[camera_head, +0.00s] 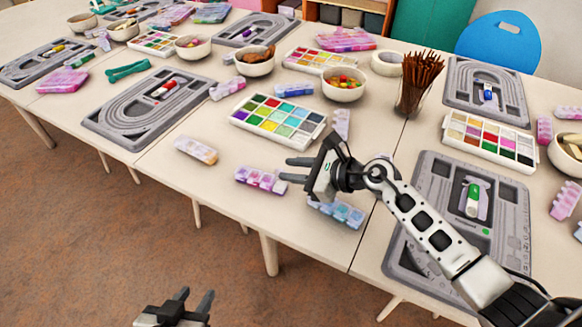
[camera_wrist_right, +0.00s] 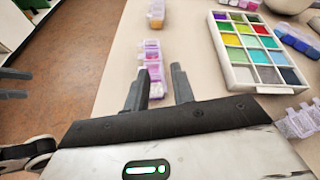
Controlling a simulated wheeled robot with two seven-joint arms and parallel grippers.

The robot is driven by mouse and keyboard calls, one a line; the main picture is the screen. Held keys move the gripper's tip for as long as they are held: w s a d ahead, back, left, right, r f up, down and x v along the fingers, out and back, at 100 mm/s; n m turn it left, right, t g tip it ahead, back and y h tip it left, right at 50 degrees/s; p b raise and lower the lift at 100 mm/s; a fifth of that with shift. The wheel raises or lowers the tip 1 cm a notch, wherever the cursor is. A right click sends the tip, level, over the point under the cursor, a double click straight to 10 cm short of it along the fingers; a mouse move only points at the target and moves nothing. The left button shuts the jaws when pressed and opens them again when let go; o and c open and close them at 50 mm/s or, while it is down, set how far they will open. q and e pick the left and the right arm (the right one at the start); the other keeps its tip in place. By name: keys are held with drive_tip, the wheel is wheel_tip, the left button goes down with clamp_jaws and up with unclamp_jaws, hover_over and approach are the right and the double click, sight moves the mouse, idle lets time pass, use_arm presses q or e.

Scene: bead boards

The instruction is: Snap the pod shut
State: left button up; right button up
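A small purple-and-clear compartment pod (camera_head: 261,180) lies on the table left of my right gripper (camera_head: 290,169). In the right wrist view the pod (camera_wrist_right: 154,56) runs ahead of the fingertips, its near end between them. A clear flap seems to stick out on its left side; I cannot tell which lids are shut. My right gripper (camera_wrist_right: 159,72) is open, with no visible grip on the pod. My left gripper (camera_head: 196,296) is open and empty, low in front of the table.
A pod with orange contents (camera_head: 196,150) lies further left. A blue pod (camera_head: 337,213) lies under my right wrist. A colourful bead tray (camera_head: 278,118) stands behind. Grey boards (camera_head: 148,107) and bowls (camera_head: 343,84) stand around. The table's front edge is close to the purple pod.

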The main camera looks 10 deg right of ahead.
drive_tip(key=shift+w+a+f, duration=0.15)
drive_tip(key=shift+w+a, duration=0.1)
drive_tip(key=shift+a, duration=0.1)
drive_tip(key=shift+c, duration=0.4)
clamp_jaws()
drive_tip(key=shift+s+f, duration=0.1)
drive_tip(key=shift+s, duration=0.05)
drive_tip(key=n+t, duration=0.1)
drive_tip(key=s+a+n+b, duration=0.1)
drive_tip(key=n, duration=0.1)
drive_tip(key=shift+s+f+t+h, duration=0.25)
drive_tip(key=shift+f+t+h, duration=0.15)
drive_tip(key=shift+s+a+f+n+t+b, duration=0.2)
drive_tip(key=shift+s+f+n+t+b, duration=0.15)
drive_tip(key=shift+n+t, duration=0.45)
